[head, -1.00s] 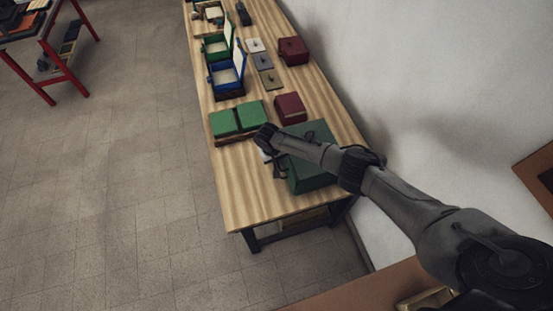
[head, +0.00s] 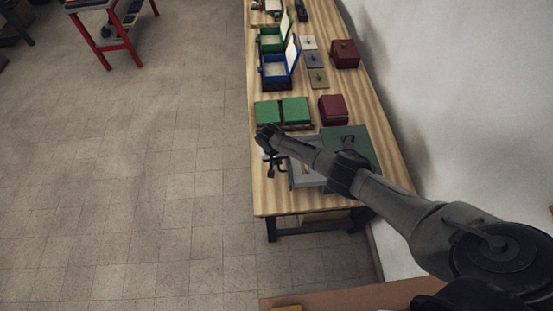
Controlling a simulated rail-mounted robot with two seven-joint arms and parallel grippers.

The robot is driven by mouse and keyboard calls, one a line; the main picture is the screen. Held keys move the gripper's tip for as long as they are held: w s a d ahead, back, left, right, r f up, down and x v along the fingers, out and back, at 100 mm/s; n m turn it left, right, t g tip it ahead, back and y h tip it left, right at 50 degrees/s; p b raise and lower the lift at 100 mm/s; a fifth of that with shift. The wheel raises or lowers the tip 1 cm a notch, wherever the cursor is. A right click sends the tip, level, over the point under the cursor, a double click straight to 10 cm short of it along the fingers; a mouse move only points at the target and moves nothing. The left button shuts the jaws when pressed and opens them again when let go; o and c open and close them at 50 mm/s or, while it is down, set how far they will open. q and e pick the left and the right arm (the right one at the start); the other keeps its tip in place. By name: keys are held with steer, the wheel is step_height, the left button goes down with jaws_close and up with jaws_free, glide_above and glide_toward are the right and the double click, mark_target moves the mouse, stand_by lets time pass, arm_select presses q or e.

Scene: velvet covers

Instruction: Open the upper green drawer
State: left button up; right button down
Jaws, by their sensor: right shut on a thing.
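The dark green drawer cabinet (head: 357,143) stands near the front end of the wooden table, partly hidden behind my right arm. Its drawer (head: 308,175) is out toward the left, and a pale grey inside shows. I cannot make out from here whether a second drawer lies below it. My right gripper (head: 273,169) is at the drawer's left front, over the table's left edge. It is shut on what looks like the drawer's handle, which is mostly hidden by the fingers. My left gripper is not in view.
On the wooden table (head: 285,202), a box with two green lids (head: 295,110) and a dark red box (head: 333,110) stand just behind the cabinet. Open blue (head: 275,71) and green (head: 271,40) boxes stand farther back. A wall runs along the right.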

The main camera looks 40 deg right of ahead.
steer(key=c, duration=1.2)
jaws_free()
step_height(320, 180, up, 14)
steer(key=w+a+p, duration=0.1)
steer(key=a+p, duration=0.1)
steer(key=shift+w+f, duration=0.2)
